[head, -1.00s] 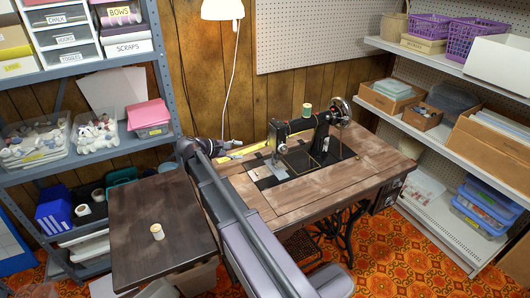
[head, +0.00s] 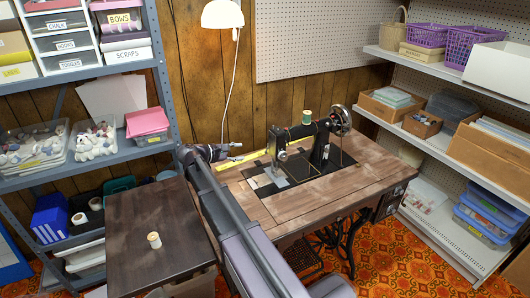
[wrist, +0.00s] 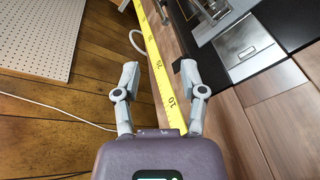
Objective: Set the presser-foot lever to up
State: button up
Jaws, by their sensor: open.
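The black sewing machine (head: 320,142) stands on the wooden treadle table (head: 310,195), its needle end toward the left. The presser-foot lever is too small to make out in the head view. In the wrist view only part of the metal plate (wrist: 243,42) and black bed (wrist: 290,22) show at upper right, and no lever is seen. My gripper (wrist: 160,75) is open and empty, its fingers spread over the table's back edge and the wood wall. In the head view my gripper (head: 228,148) is left of the machine's needle end, apart from it.
A yellow measuring tape (wrist: 155,65) lies along the table's back edge, below my fingers. A white cord (wrist: 60,112) runs by the wall. A dark side table (head: 160,215) with a thread spool (head: 154,240) stands at left. Shelves flank both sides.

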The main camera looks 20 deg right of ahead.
jog(key=b+x, duration=0.3)
jog(key=x, duration=0.9)
